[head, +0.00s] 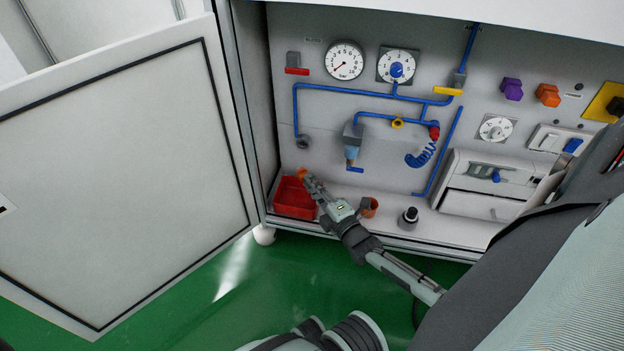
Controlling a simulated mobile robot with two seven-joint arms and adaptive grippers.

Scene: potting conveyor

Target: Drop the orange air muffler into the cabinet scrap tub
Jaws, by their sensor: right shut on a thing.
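The red scrap tub (296,210) stands on the cabinet floor at the left, near the open door. My right gripper (305,177) reaches in from the lower right, its fingers over the tub's back right part in the picture. It is shut on a small orange piece, the orange air muffler (301,172), mostly hidden by the fingertips. The muffler looks to be above the tub; its exact height is hard to tell. My left gripper is not in view.
The white cabinet door (120,180) stands open at the left. An orange-brown cup (370,209) and a dark-topped round fitting (408,217) stand on the cabinet floor right of my gripper. Blue pipes (340,88), gauges (344,61) and a white box (485,190) line the back wall.

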